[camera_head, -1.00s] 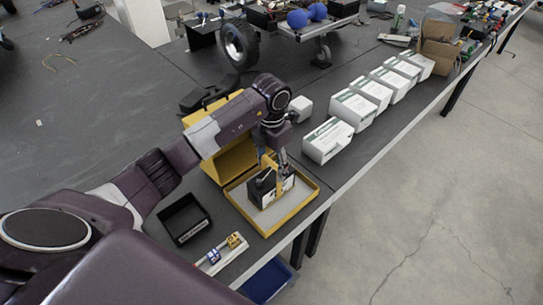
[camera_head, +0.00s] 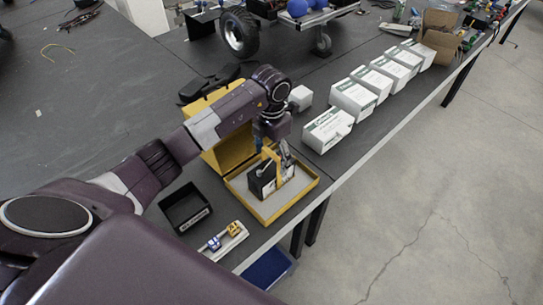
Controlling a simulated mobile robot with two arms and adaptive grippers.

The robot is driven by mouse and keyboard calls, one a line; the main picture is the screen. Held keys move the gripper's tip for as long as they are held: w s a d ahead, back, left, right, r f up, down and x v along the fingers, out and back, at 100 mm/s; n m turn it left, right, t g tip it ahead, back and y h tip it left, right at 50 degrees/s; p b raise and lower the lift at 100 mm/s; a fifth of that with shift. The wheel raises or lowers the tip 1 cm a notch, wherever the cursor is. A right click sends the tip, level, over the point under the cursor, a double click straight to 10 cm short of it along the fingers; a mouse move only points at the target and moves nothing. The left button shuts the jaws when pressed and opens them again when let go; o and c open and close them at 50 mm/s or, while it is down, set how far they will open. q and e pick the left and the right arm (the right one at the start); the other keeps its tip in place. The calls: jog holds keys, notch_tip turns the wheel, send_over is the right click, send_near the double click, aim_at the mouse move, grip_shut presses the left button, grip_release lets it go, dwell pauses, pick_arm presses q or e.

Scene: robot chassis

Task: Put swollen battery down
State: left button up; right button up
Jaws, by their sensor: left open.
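The swollen battery (camera_head: 262,181), a dark block with a pale top and yellow trim beside it, stands in the yellow open case (camera_head: 310,187) with a grey floor. My left gripper (camera_head: 277,165) points down right at the battery. Its fingers are open, and the battery appears to rest on the case floor. The fingers partly hide the battery's right side. The case's yellow lid (camera_head: 228,147) stands raised behind, partly covered by my left arm. My right gripper does not show.
A black open bin (camera_head: 186,208) and a small tray with blue and yellow items (camera_head: 224,240) lie left of the case. Several white boxes (camera_head: 328,130) line the table's right edge. A wheel (camera_head: 240,33) stands behind. A blue bin (camera_head: 267,268) is below the edge.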

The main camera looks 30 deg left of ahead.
pick_arm(q)
jog(key=shift+r+b, duration=0.3)
jog(key=shift+r, duration=0.1)
notch_tip(320, 180, up, 10)
jog(key=b, duration=0.2)
jog(key=shift+f+b, duration=0.1)
jog(key=shift+b, duration=0.2)
jog(key=shift+r, duration=0.8)
